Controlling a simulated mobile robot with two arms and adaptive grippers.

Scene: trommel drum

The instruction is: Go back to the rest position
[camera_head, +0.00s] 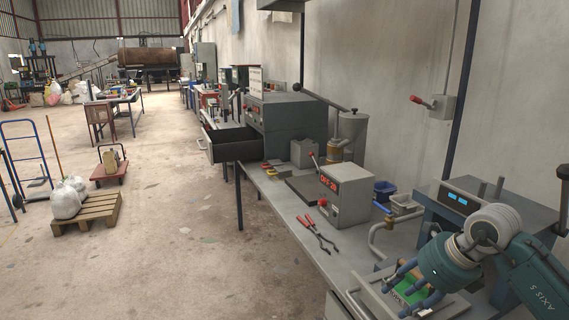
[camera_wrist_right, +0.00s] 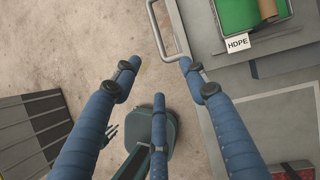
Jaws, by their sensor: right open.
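My right gripper (camera_head: 410,291) is at the lower right of the head view, in front of the bench's near end. In the right wrist view its three blue fingers (camera_wrist_right: 158,82) are spread apart with nothing between them. They are over the floor, beside a metal handle (camera_wrist_right: 164,32). A green tray (camera_wrist_right: 236,14) with an HDPE label (camera_wrist_right: 237,44) lies just right of the fingertips. In the head view the arm and fingers partly cover this tray. My left gripper does not show in the head view.
The long grey bench (camera_head: 283,205) runs along the right wall. It carries red-handled pliers (camera_head: 318,232), a box with a red display (camera_head: 344,197) and a machine with an open dark drawer (camera_head: 235,146). A pallet (camera_head: 86,222) with white sacks stands left. The floor between is clear.

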